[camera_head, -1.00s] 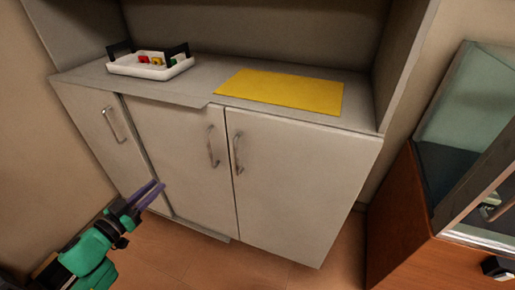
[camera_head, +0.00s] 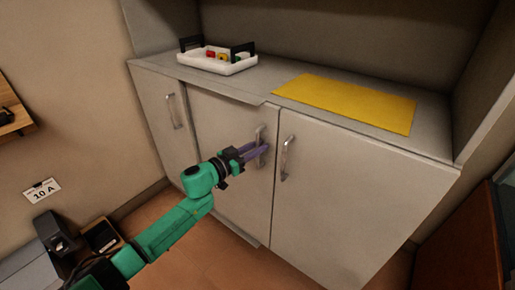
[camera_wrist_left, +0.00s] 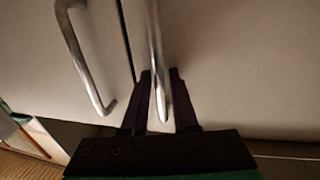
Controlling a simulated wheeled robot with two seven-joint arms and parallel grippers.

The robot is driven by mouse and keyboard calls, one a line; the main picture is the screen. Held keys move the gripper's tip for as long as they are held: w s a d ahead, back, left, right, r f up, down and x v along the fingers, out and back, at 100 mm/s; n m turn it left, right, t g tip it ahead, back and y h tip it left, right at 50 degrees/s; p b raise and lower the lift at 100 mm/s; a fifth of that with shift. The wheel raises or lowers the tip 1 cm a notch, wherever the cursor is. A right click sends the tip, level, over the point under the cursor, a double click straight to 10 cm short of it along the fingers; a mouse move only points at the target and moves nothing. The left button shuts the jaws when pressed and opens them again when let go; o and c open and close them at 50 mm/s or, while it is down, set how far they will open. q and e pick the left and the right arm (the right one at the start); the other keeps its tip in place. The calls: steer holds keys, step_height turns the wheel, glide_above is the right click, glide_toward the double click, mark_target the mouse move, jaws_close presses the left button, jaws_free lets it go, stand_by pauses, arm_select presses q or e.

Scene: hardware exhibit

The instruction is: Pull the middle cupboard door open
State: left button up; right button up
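The white cupboard has a middle door (camera_head: 228,182) that looks shut, with an upright metal handle (camera_head: 260,145) near its right edge. My left gripper (camera_head: 259,149) is at this handle, with its purple fingers level with the bar. In the left wrist view the fingers (camera_wrist_left: 160,92) are apart, one on each side of a handle bar (camera_wrist_left: 156,55), with a visible gap beside it. I cannot tell whether either finger touches the bar. The fingers partly hide the handle in the head view. My right gripper is not in view.
The right door (camera_head: 345,190) has its own handle (camera_head: 287,158) close beside my gripper. The left door (camera_head: 160,115) is shut. A white tray (camera_head: 215,66) and a yellow mat (camera_head: 345,102) lie on the counter. Bare floor shows below the cupboard.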

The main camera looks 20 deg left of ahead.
arm_select(q)
jaws_close()
stand_by(1.4)
